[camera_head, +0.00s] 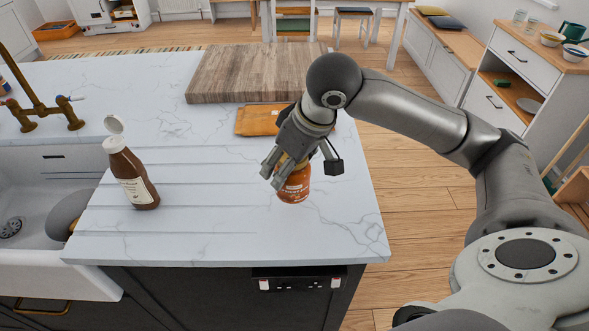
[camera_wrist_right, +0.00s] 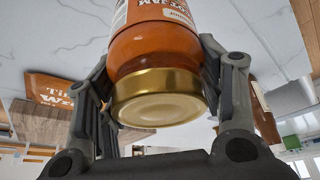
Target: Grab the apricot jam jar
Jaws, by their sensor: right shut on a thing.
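The apricot jam jar (camera_head: 294,187) is orange with a pale label and stands on the white marbled counter near its right end. My right gripper (camera_head: 285,165) comes down on it from above, with its fingers around the upper part. In the right wrist view the jar (camera_wrist_right: 160,50) shows its gold lid (camera_wrist_right: 160,97) facing the camera, with a finger on each side. The right gripper (camera_wrist_right: 158,85) is shut on the jar. In the head view the fingers hide most of the lid. My left gripper is not in view.
A brown sauce bottle (camera_head: 134,180) with its cap open stands to the left, by the sink (camera_head: 40,170). An orange packet (camera_head: 258,120) lies behind the jar, in front of a wooden board (camera_head: 245,75). The counter between bottle and jar is clear.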

